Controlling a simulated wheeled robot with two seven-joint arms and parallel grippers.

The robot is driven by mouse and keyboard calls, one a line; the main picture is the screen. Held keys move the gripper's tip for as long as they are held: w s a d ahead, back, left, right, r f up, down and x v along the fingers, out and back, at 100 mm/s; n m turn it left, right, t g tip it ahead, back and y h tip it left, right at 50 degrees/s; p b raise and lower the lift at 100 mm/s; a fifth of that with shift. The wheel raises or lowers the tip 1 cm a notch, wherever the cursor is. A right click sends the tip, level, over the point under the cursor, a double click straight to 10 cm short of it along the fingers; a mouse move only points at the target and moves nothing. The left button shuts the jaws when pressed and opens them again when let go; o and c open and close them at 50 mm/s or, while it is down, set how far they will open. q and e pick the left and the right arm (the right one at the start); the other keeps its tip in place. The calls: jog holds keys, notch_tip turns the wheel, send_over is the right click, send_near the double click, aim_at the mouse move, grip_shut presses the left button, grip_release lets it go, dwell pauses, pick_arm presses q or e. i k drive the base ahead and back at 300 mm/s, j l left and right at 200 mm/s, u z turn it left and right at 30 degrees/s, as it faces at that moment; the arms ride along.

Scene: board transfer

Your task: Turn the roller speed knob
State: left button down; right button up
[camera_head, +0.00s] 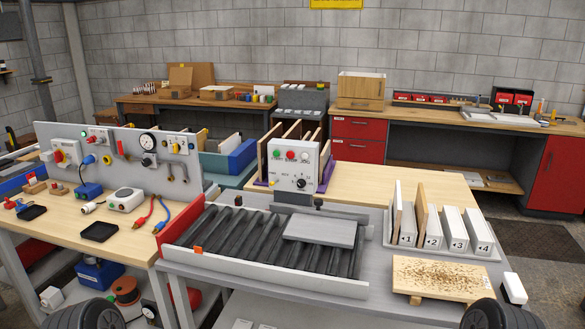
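The roller speed knob (301,184) is a small round black knob low on the front of a light grey control box (293,164). The box also has green and red buttons above the knob. It stands behind the roller conveyor (250,241), whose dark rollers run between pale side rails. A flat grey board (320,230) lies on the right part of the rollers. Neither gripper can be made out. Dark rounded parts at the two bottom corners seem to be mine. Nothing is seen touching the knob. Its pointer setting is too small to read.
Numbered white upright blocks (451,228) stand right of the conveyor. A speckled wooden board (440,277) lies in front of them. A bench with an upright grey panel (115,150) stands at left. Bare wooden tabletop (385,185) lies right of the control box.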

aim_at(301, 184)
jog(key=i+j+z, duration=0.1)
jog(key=j+z, duration=0.15)
jog(key=z, duration=0.15)
jog(key=j+z, duration=0.2)
jog(key=z, duration=0.2)
jog(key=j+z, duration=0.25)
jog(key=j, duration=0.95)
jog(key=j+z, duration=0.2)
jog(key=j, duration=0.95)
jog(key=k, duration=0.05)
